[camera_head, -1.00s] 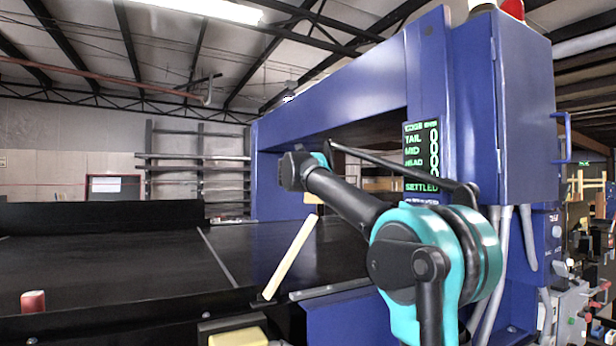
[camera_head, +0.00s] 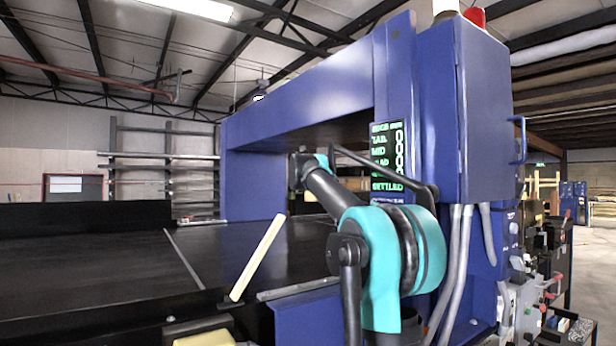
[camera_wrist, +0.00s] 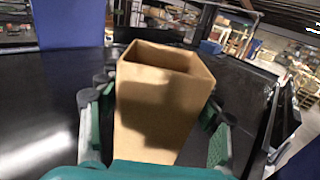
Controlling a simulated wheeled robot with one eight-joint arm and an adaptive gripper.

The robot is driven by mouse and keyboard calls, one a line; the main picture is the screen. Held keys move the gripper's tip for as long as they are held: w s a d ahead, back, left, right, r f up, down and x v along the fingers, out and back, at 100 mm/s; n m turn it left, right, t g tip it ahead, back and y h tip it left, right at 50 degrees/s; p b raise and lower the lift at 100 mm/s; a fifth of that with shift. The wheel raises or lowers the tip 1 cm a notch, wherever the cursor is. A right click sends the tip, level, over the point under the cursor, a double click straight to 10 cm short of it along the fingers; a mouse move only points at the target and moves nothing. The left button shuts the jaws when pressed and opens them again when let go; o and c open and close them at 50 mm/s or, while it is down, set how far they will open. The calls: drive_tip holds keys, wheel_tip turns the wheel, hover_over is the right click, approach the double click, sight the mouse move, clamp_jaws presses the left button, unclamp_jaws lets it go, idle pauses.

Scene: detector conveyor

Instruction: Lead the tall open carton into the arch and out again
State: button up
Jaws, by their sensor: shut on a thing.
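The tall open carton (camera_wrist: 155,110) is plain brown cardboard, with its open top facing up in the wrist view. My gripper (camera_wrist: 160,98) is shut on it, one finger against each side. The carton's lower part is hidden by my gripper's body. The arch (camera_head: 300,98) is a blue frame spanning the black conveyor (camera_head: 90,255). In the head view my arm reaches in at the arch's opening, and its wrist and the carton are mostly hidden behind the arm. I cannot tell how far inside the carton is.
A pale slanted bar (camera_head: 258,258) stands at the conveyor's near edge. A blue cabinet (camera_head: 490,110) and grey pipes (camera_head: 455,270) are close right of my arm.

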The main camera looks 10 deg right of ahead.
drive_tip(key=w+d, duration=0.3)
drive_tip(key=d, duration=0.5)
drive_tip(key=w+d, duration=0.2)
drive_tip(key=d, duration=0.5)
drive_tip(key=s+a, duration=0.4)
drive_tip(key=a, duration=0.8)
drive_tip(key=s+a, duration=0.5)
drive_tip(key=a, duration=0.8)
drive_tip(key=s+a, duration=0.4)
drive_tip(key=a, duration=0.8)
drive_tip(key=shift+s+a, duration=0.15)
drive_tip(key=shift+a, duration=0.25)
